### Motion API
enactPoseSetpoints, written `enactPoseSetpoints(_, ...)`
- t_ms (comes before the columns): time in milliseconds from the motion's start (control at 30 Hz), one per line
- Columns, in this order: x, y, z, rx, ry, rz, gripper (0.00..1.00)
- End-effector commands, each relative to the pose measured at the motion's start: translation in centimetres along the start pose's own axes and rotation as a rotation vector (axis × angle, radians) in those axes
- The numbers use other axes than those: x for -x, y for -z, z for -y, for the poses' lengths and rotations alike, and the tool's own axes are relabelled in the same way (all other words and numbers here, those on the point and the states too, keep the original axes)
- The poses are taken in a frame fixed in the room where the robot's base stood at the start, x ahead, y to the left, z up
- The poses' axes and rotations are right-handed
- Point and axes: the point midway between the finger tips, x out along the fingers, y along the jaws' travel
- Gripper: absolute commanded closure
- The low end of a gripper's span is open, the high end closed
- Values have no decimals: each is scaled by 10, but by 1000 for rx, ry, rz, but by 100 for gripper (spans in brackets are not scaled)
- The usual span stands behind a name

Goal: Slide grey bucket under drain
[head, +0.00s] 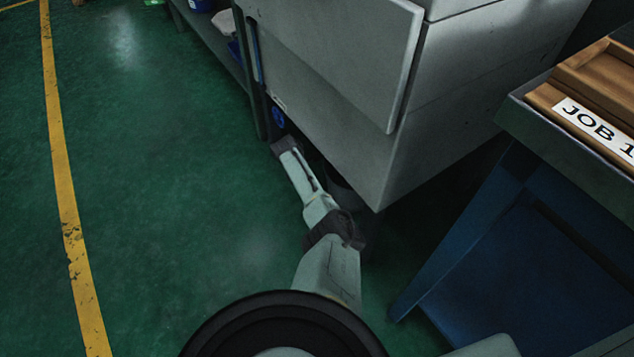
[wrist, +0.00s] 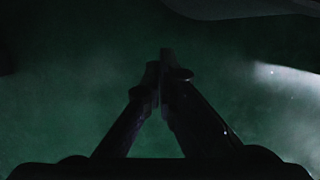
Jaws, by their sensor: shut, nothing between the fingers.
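In the head view, a small part of a grey rounded thing (head: 343,191), which looks like the grey bucket, shows in shadow under the machine's lower edge, just right of my arm. My arm and the machine hide the rest. No drain can be made out. My gripper (wrist: 161,68) shows in the wrist view, its two dark fingers shut together at the tips with nothing between them, over green floor. A dark curved edge crosses the top right of that view; I cannot tell what it is. I cannot make out the fingers in the head view.
The grey machine (head: 440,110) overhangs the floor beside my arm. A blue stand (head: 480,255) with a brown tray marked JOB 1 (head: 590,85) is at the right. A low shelf (head: 215,45) is at the back. The green floor (head: 170,190) at left is clear, with a yellow line.

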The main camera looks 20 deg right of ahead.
Motion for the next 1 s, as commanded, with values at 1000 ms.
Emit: enactPoseSetpoints(1000, 103, 35, -52, -13, -146, -5, 81)
